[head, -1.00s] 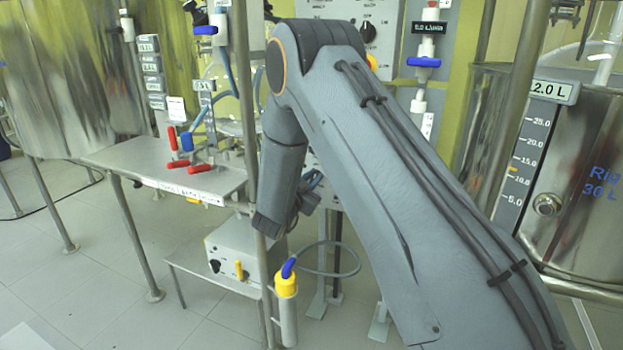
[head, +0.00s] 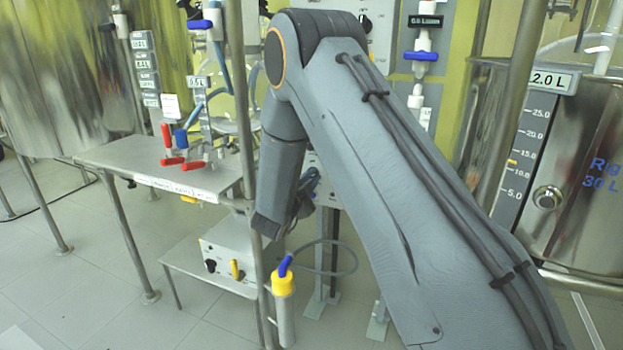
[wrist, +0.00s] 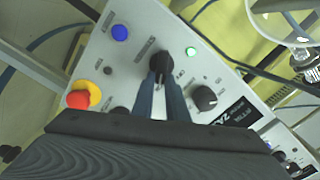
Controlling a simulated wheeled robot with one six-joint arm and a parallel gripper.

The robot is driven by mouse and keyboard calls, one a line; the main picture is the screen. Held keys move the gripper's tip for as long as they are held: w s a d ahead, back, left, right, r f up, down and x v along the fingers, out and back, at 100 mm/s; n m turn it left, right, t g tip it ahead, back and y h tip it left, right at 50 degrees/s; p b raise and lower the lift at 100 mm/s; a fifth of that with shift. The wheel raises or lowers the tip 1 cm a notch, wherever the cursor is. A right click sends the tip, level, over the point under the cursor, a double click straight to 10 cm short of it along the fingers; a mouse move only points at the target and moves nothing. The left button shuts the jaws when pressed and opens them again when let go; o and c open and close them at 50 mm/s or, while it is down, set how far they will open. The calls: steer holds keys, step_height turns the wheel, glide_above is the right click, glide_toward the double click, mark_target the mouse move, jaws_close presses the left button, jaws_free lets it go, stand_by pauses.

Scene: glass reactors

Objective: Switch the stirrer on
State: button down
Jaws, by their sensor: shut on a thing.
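In the wrist view a pale control panel (wrist: 118,62) fills the middle. My gripper (wrist: 161,78) reaches it with both fingers close together on a black rotary switch (wrist: 160,60). The fingertips hide part of the switch, so I cannot tell its exact setting. A blue lamp (wrist: 120,32) is above left of it, and a green lamp (wrist: 191,51) is to its right.
The panel also carries a red stop button (wrist: 79,99) on yellow and a black knob (wrist: 205,97). Glassware (wrist: 290,20) is close at the upper right. In the head view a steel bench (head: 125,155) is left, with a steel vessel (head: 590,150) right.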

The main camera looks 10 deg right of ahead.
steer(key=shift+a, duration=0.1)
stand_by(0.3)
steer(key=c, duration=1.7)
jaws_free()
steer(key=shift+c, duration=0.2)
steer(key=v, duration=0.7)
steer(key=shift+s+a, duration=0.2)
steer(key=shift+s, duration=0.1)
